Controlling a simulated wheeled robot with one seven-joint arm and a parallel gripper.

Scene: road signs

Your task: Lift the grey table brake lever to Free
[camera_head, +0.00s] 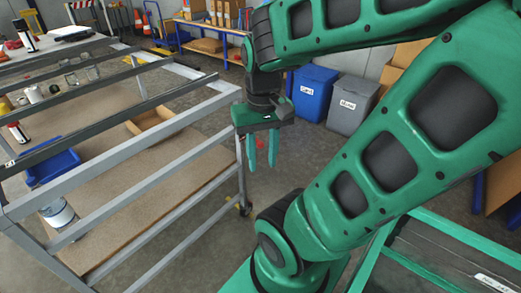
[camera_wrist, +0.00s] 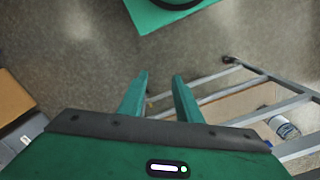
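The grey-framed table (camera_head: 100,163) stands at the left with its upper bars open over a brown lower shelf. A dark caster (camera_head: 243,208) shows at the foot of its near-right leg; in the wrist view a caster (camera_wrist: 229,60) shows at the frame's end. I cannot make out the grey brake lever or its Free marking in either view. My gripper (camera_head: 262,150) hangs in the air just right of the table's corner, fingers pointing down. In the wrist view its two green fingers (camera_wrist: 160,77) are apart, with nothing between them.
A blue bin (camera_head: 311,95) and a grey bin (camera_head: 352,105) stand behind my gripper. A blue tray (camera_head: 52,165) and a white bucket (camera_head: 58,213) are on the table's lower shelf. A blue-legged bench (camera_head: 195,35) stands at the back. Floor right of the table is clear.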

